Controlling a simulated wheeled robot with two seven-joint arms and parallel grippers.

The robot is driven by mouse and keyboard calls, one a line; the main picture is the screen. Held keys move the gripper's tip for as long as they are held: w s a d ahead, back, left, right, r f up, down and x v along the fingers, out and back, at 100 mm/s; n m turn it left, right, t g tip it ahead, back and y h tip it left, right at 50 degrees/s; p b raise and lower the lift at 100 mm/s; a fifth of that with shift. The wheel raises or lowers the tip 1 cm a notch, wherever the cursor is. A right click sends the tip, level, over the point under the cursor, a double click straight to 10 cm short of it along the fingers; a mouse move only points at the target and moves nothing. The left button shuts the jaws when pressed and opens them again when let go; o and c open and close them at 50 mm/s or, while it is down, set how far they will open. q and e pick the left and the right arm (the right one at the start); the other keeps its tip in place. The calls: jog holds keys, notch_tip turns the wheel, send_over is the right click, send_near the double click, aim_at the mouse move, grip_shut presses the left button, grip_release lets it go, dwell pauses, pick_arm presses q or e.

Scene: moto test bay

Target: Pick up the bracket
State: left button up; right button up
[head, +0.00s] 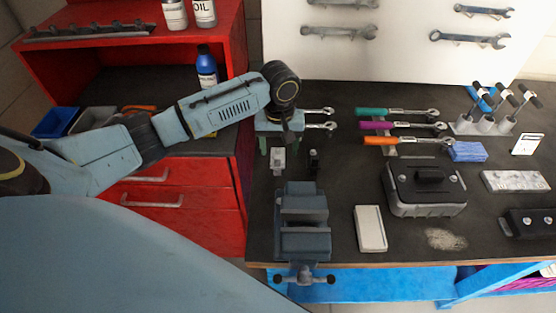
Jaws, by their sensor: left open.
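A small light-grey upright piece (278,161), which looks like the bracket, stands on the dark workbench behind the vise. My left gripper (278,147) points down right over or behind this piece, with its fingers apart on either side in the picture. It is open. I cannot tell how high it is above the bench or whether it touches the piece. My right gripper is not in view.
A blue-grey vise (303,220) stands at the bench's front edge. A small black part (314,160) is close right of the gripper. Coloured ratchets (400,112), a black-lidded box (425,188) and a pale block (370,228) lie to the right. A red cabinet (190,190) stands left.

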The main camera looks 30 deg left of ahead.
aim_at(277, 155)
pick_arm(q)
jog(key=shift+s+a+f, duration=0.1)
jog(key=shift+f, duration=0.7)
notch_tip(277, 155, down, 3)
jog(key=shift+a+r, duration=0.15)
jog(key=shift+f, duration=0.45)
jog(key=c, duration=1.2)
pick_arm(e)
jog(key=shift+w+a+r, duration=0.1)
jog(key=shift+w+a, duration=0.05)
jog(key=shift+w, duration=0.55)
